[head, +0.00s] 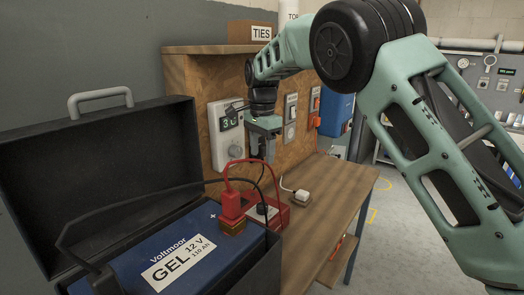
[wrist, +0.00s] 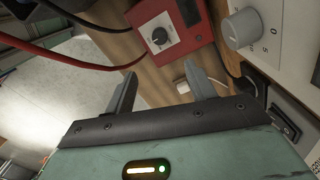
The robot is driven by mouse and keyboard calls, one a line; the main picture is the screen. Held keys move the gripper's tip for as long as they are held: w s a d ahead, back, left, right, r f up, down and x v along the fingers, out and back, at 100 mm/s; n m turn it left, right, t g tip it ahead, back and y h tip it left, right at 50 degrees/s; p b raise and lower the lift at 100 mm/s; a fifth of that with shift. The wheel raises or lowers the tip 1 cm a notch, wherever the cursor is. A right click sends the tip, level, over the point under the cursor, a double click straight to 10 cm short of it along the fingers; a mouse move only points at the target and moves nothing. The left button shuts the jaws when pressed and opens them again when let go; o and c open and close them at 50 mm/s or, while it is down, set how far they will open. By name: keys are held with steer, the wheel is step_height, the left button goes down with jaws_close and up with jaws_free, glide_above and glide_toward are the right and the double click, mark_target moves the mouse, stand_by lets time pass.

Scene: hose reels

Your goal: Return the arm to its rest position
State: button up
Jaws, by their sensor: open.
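My green arm (head: 425,140) reaches in from the right in the head view and bends down over the workbench. My gripper (head: 262,150) hangs in front of the wooden back panel, above the bench top. In the wrist view, my gripper (wrist: 160,95) has its two grey fingers well apart. Nothing is between the fingertips. A red box with a black knob (wrist: 168,38) lies beyond the fingers in that view, apart from them. The same red box (head: 272,211) sits on the bench below the gripper in the head view.
An open black case (head: 95,180) holds a blue battery (head: 175,250) at left, with red and black cables looping to the red box. A white plug (head: 300,195) lies on the wooden bench (head: 335,185). A dial unit (head: 227,135) is on the panel close beside the gripper. Floor at right is clear.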

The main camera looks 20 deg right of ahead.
steer(key=s+d+f+n+t, duration=0.1)
steer(key=s+d+f+n, duration=0.1)
steer(key=s+d+n, duration=0.5)
steer(key=s+d+f+n+t, duration=0.1)
steer(key=s+d+f+n, duration=0.1)
steer(key=s, duration=0.6)
steer(key=s+d+f+n, duration=0.1)
steer(key=s+d+n, duration=0.15)
steer(key=s, duration=0.45)
steer(key=s+d+f+n+t, duration=0.1)
steer(key=s+f+n, duration=0.15)
steer(key=s, duration=0.55)
steer(key=s+a+r+n+g, duration=0.1)
steer(key=s+a+n, duration=0.3)
steer(key=a, duration=0.5)
steer(key=s+a+r+n+g, duration=0.1)
steer(key=s+a+n+g, duration=0.1)
steer(key=s+a, duration=0.6)
steer(key=shift+s+a+r+n+y, duration=0.3)
steer(key=shift+a+n, duration=0.4)
steer(key=shift+n, duration=0.2)
steer(key=shift+w, duration=0.1)
